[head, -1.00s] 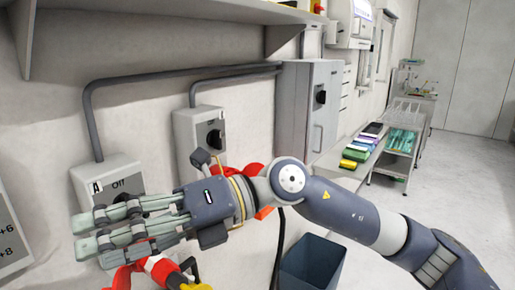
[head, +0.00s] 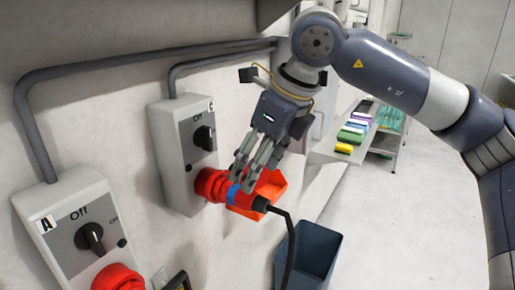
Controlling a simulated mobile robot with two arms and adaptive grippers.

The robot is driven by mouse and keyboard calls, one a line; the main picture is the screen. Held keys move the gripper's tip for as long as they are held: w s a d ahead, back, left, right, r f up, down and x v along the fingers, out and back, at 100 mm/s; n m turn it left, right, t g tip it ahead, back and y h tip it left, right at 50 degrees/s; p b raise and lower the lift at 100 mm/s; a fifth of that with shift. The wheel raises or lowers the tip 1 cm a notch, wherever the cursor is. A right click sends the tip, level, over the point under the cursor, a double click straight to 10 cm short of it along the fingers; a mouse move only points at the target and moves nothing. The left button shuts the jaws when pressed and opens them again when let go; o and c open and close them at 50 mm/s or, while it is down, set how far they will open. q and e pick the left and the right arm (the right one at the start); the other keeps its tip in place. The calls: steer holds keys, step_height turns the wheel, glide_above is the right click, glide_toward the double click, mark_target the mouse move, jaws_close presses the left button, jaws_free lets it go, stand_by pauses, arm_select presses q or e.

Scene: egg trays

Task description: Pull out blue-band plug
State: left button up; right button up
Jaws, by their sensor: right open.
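The plug with the blue band (head: 233,193) is red. It sits in the red socket (head: 207,184) on the side of the grey switch box with the dark knob (head: 185,155). A black cable (head: 291,240) runs from its black end and hangs down. My right gripper (head: 243,172) comes in from above right, pointing down. Its open fingers are at the plug, just above the blue band, and hide part of it. I cannot tell whether they touch it. My left gripper is not in view.
A second switch box (head: 60,225), marked A and Off, is at the lower left, with a red socket (head: 118,278) below it. The floor at right is clear.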

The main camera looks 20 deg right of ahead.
mark_target(255, 194)
steer(key=x, duration=0.3)
steer(key=shift+w+f+p, duration=0.2)
steer(key=shift+w+p, duration=0.05)
steer(key=shift+p, duration=0.15)
steer(key=shift+x, duration=0.9)
steer(key=p+x, duration=0.1)
steer(key=x, duration=0.1)
steer(key=shift+w+a+f, duration=0.15)
steer(key=shift+f, duration=0.3)
steer(key=shift+w, duration=0.1)
steer(key=c, duration=1.4)
steer(key=shift+b, duration=0.3)
steer(key=shift+s+d, duration=0.7)
steer(key=shift+s, duration=0.2)
arm_select(q)
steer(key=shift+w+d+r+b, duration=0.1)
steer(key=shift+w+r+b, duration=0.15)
steer(key=shift+b, duration=0.2)
arm_select(e)
steer(key=shift+s+d, duration=0.1)
steer(key=shift+s, duration=0.05)
